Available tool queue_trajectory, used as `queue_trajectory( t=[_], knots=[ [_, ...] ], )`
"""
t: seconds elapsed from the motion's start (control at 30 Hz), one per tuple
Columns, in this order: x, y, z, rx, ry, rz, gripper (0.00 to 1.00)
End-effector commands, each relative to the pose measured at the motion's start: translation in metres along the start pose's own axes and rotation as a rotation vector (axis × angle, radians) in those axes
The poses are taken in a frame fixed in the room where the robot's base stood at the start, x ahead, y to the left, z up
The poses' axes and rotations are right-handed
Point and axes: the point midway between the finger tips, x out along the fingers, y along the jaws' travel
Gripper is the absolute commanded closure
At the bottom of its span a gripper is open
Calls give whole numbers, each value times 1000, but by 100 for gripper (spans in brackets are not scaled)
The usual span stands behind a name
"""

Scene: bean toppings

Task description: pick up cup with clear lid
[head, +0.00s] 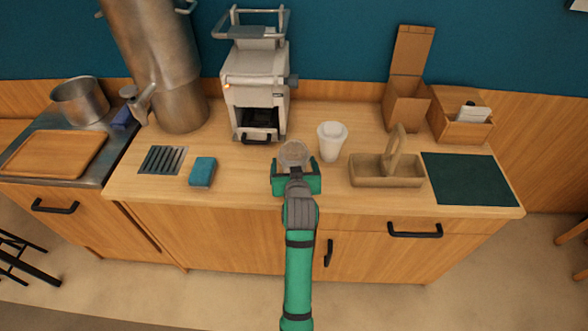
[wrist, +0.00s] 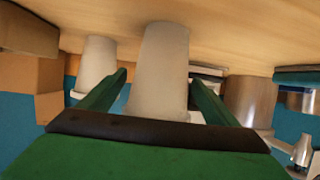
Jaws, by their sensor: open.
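A cup with a clear-looking, brownish lid (head: 295,152) stands on the counter, directly beyond my gripper (head: 296,168) in the head view. Its lower part is hidden there by the gripper. In the upside-down wrist view this pale cup (wrist: 160,62) lies between the two green fingers of my gripper (wrist: 159,78). The fingers are open, one on each side; I cannot tell whether either touches it. A second white cup with a white lid (head: 332,140) stands just to the right. It also shows in the wrist view (wrist: 96,65), outside the fingers.
A wooden carrier with a handle (head: 385,176) is right of the cups, beside a dark green mat (head: 468,180). A grey machine (head: 256,85) stands behind. A blue sponge-like block (head: 202,171) and a drain grate (head: 162,160) lie left. Cardboard boxes (head: 408,105) stand back right.

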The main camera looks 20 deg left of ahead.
Motion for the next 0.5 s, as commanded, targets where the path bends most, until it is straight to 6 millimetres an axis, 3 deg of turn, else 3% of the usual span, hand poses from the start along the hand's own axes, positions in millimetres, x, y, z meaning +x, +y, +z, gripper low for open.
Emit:
queue_trajectory(
  t=[0.07, 0.1, 0.23, 0.5],
  knots=[
    [0, 0, 0, 0, 0, 0, 17],
    [0, 0, 0, 0, 0, 0, 22],
    [0, 0, 0, 0, 0, 0, 51],
    [-1, 0, 0, 0, 1, 0, 51]
  ],
)
